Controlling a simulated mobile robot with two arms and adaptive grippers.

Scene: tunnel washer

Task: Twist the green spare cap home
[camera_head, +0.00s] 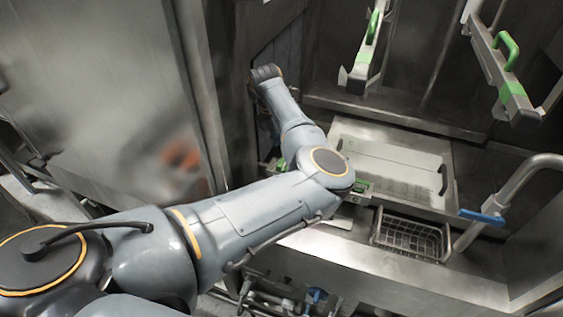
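My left arm comes in from the left and bends near the middle of the view. I make out no fingers of my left gripper there. My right gripper is not in view. I cannot pick out the green spare cap for certain. Small green parts (362,185) show beside my elbow, at the near edge of the pale tray (395,150). My arm hides what lies behind it.
Two hanging metal bars with green handles (507,50) (372,25) are at the upper right. A wire basket (411,238) sits in the metal counter (400,278). A bent pipe with a blue lever (482,216) stands at the right. Pipework lies below my arm.

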